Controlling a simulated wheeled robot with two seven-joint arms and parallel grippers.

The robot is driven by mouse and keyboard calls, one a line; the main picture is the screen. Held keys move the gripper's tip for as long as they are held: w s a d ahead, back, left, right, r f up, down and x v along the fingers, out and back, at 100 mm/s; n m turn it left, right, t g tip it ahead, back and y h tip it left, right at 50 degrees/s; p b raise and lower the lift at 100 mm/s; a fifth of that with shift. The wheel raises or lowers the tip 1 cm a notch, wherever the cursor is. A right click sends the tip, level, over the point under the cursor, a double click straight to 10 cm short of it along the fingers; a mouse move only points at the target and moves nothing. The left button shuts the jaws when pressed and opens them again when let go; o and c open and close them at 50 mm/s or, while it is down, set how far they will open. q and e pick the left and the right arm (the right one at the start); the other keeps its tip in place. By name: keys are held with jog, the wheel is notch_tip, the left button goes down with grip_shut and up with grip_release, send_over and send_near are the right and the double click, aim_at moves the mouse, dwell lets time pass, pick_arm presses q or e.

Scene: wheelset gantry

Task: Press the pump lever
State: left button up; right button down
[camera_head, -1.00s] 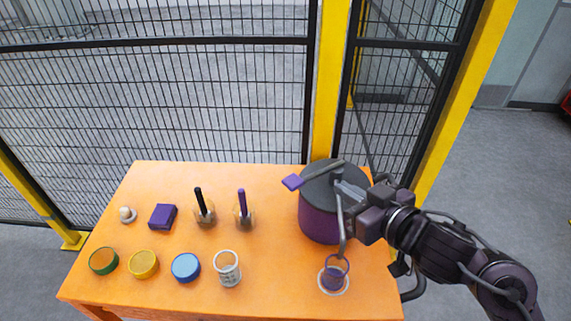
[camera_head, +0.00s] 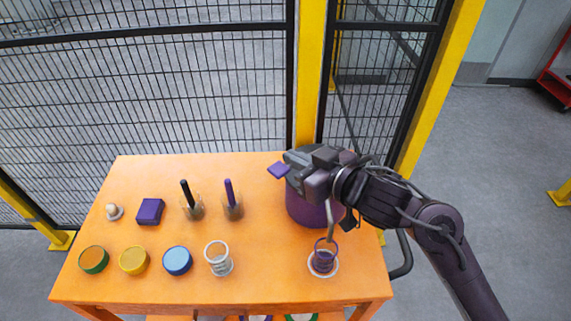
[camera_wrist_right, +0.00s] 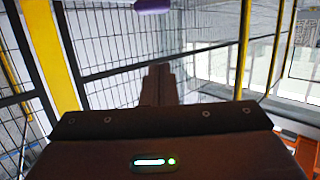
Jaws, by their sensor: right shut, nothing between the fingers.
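The pump is a purple pot (camera_head: 308,213) at the right end of the orange table, with a curved grey spout (camera_head: 330,222) in front. Its lever's purple end (camera_head: 279,169) sticks out to the left; the rest of the lever and most of the lid are hidden behind my right gripper (camera_head: 291,158). The purple end also shows at the top of the right wrist view (camera_wrist_right: 153,5), beyond the shut fingers (camera_wrist_right: 158,84). My right gripper is shut and empty, over the pump's top close to the lever; whether it touches is unclear. My left gripper is out of view.
A clear purplish cup (camera_head: 323,262) stands under the spout. To the left are a white patterned cup (camera_head: 218,258), blue (camera_head: 177,261), yellow (camera_head: 133,260) and green-orange (camera_head: 94,260) round pieces, a purple box (camera_head: 150,211) and two pens in holders. A mesh fence stands behind.

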jog(key=f, duration=0.1)
jog(key=w+a+f, duration=0.1)
jog(key=f, duration=0.1)
jog(key=w+a+f+p, duration=0.1)
jog(key=shift+w+f, duration=0.15)
jog(key=shift+f, duration=0.25)
jog(key=f+b, duration=0.1)
jog(key=f+n+b, duration=0.1)
jog(key=f+b, duration=0.1)
jog(key=s+a+f+n+b, duration=0.1)
jog(key=f+b, duration=0.1)
jog(key=shift+f+t+h, duration=0.2)
jog(key=shift+t+h, duration=0.1)
jog(key=shift+f, duration=0.1)
